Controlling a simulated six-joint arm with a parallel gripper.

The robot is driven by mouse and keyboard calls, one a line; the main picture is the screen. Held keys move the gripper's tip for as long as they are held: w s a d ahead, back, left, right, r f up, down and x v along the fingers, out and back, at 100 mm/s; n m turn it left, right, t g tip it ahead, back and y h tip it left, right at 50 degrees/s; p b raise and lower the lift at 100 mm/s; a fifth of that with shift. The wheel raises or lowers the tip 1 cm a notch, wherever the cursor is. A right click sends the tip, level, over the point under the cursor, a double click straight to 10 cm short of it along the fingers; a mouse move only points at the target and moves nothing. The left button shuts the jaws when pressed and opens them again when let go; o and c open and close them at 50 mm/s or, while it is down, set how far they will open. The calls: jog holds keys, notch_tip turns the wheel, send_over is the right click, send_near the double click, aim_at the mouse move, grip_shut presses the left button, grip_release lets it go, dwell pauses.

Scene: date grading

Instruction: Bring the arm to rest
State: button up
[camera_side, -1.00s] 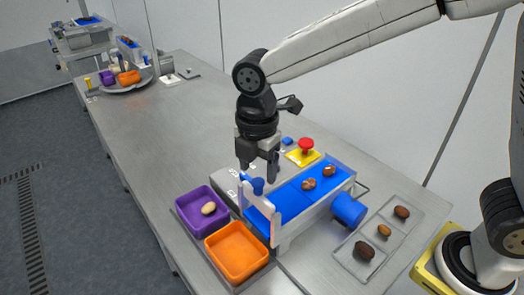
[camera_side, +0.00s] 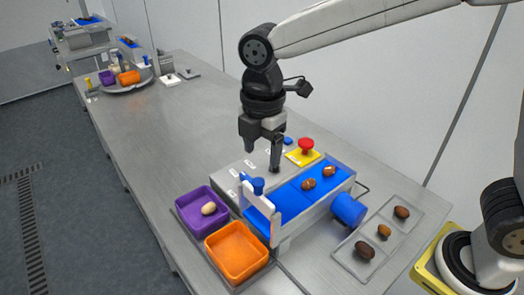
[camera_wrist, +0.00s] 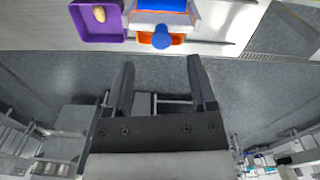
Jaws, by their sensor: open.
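My gripper (camera_side: 262,156) hangs in the air above the grey control box behind the blue conveyor belt (camera_side: 290,200). Its two dark fingers are apart with nothing between them, and it also shows in the wrist view (camera_wrist: 160,80). Two brown dates lie on the belt, one near the middle (camera_side: 308,184) and one near the far end (camera_side: 329,171). The purple bin (camera_side: 188,209) holds one pale date (camera_side: 208,208). The orange bin (camera_side: 238,270) looks empty.
A clear sectioned tray (camera_side: 345,262) with dates lies at the right. A red button on a yellow base (camera_side: 302,158) stands behind the belt. A blue motor cylinder (camera_side: 348,209) juts from the belt's front.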

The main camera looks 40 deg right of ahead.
jog(key=s+d+f+m, duration=0.2)
jog(key=d+f+m, duration=0.2)
jog(key=d+m, duration=0.2)
jog(key=s+d+f+m+t, duration=0.1)
jog(key=s+d+f+m, duration=0.2)
jog(key=d+m, duration=0.3)
jog(key=s+d+f+m+t, duration=0.1)
jog(key=s+d+f+m, duration=0.1)
jog(key=d+f+m, duration=0.3)
jog(key=shift+s+d+f+m, duration=0.2)
jog(key=shift+d+m, duration=0.25)
jog(key=shift+m, duration=0.65)
jog(key=shift+s+d+f+m, duration=0.2)
jog(key=shift+s+d+m, duration=0.1)
jog(key=shift+m, duration=0.1)
